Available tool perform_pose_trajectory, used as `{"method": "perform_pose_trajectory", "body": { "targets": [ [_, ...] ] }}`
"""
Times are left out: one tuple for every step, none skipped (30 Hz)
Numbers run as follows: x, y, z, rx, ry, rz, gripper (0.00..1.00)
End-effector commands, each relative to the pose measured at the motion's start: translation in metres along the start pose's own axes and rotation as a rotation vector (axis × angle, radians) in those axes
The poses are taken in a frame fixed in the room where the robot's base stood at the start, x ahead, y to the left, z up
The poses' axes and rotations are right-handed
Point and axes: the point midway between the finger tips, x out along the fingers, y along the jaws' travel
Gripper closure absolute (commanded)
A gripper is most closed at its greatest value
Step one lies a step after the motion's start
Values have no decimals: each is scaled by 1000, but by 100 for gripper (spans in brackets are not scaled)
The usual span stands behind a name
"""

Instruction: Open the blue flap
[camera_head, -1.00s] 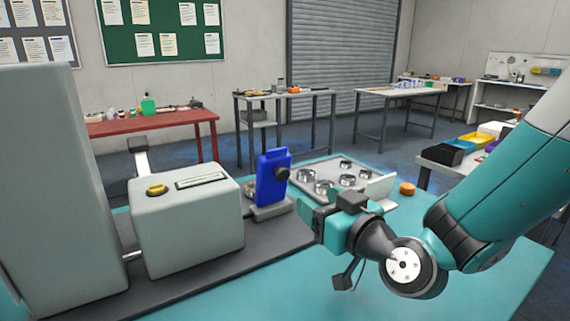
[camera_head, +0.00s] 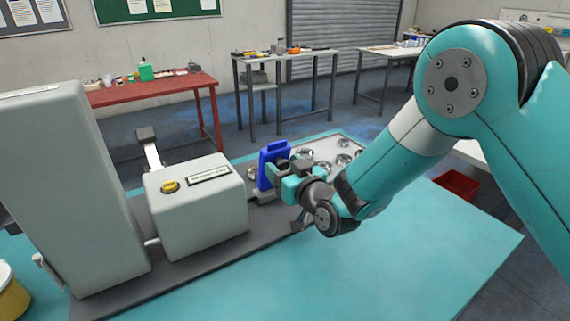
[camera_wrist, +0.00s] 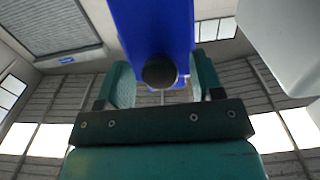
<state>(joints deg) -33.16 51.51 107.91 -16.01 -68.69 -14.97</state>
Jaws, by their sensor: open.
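The blue flap (camera_head: 272,158) stands upright at the right end of the grey machine's base, in the middle of the head view. In the wrist view the blue flap (camera_wrist: 150,25) fills the top centre, with a round dark knob (camera_wrist: 160,72) on it. My gripper (camera_head: 279,172) is at the flap, on its right side. In the wrist view my gripper (camera_wrist: 160,85) is open, with one teal finger on each side of the knob. I cannot tell whether the fingers touch it. The arm's end hides part of the flap in the head view.
A grey box with a yellow button (camera_head: 171,185) stands left of the flap, beside a tall grey housing (camera_head: 75,190). A tray with round metal parts (camera_head: 345,143) lies behind my gripper. The teal tabletop (camera_head: 370,265) in front is clear.

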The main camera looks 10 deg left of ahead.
Motion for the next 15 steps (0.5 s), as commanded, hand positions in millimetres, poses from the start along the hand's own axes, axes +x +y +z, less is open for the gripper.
{"method": "perform_pose_trajectory", "body": {
  "targets": [
    [0, 0, 0, 0, 0, 0, 39],
    [0, 0, 0, 0, 0, 0, 39],
    [0, 0, 0, 0, 0, 0, 39],
    [0, 0, 0, 0, 0, 0, 44],
    [0, 0, 0, 0, 0, 0, 51],
    [0, 0, 0, 0, 0, 0, 60],
    [0, 0, 0, 0, 0, 0, 67],
    [0, 0, 0, 0, 0, 0, 74],
    [0, 0, 0, 0, 0, 0, 83],
    [0, 0, 0, 0, 0, 0, 90],
    [0, 0, 0, 0, 0, 0, 97],
    [0, 0, 0, 0, 0, 0, 100],
    [0, 0, 0, 0, 0, 0, 100],
    [0, 0, 0, 0, -1, 0, 100],
    [0, 0, -2, 0, -5, -1, 100]
  ]
}}
